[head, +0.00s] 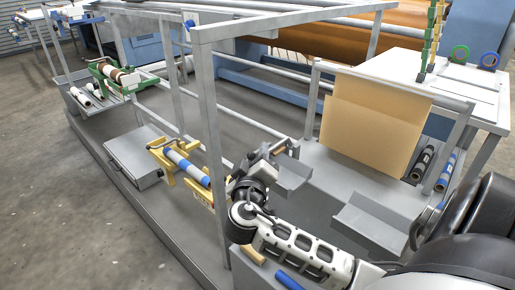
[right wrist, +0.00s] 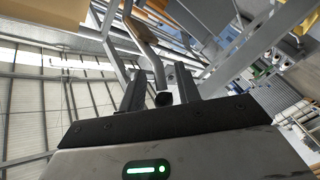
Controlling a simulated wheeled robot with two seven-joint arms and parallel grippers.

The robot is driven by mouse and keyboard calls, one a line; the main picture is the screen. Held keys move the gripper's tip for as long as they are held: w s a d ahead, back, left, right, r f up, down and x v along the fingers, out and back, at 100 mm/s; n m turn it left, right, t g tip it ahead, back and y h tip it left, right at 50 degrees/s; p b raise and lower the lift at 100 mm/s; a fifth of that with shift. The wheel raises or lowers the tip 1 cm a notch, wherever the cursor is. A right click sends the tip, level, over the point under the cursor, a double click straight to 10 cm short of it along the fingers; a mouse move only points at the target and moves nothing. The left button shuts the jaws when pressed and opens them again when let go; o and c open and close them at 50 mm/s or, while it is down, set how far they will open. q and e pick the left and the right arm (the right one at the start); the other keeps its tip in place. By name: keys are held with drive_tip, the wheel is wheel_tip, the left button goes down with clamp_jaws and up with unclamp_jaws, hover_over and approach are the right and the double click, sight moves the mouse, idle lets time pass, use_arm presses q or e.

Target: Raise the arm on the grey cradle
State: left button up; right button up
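A grey cradle (head: 292,182), an angled trough, stands at the middle of the grey platform in the head view. My right gripper (head: 268,158) is at its left upper side, and my wrist hides part of what lies there. My left gripper is not in view.
A grey upright post (head: 213,150) of the frame stands close left of my right arm. A blue and white roll (head: 186,166) lies on yellow brackets beyond it. A second grey trough (head: 370,228) and a tan sheet (head: 372,120) are to the right.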

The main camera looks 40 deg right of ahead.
drive_tip(key=shift+x, duration=1.2)
clamp_jaws()
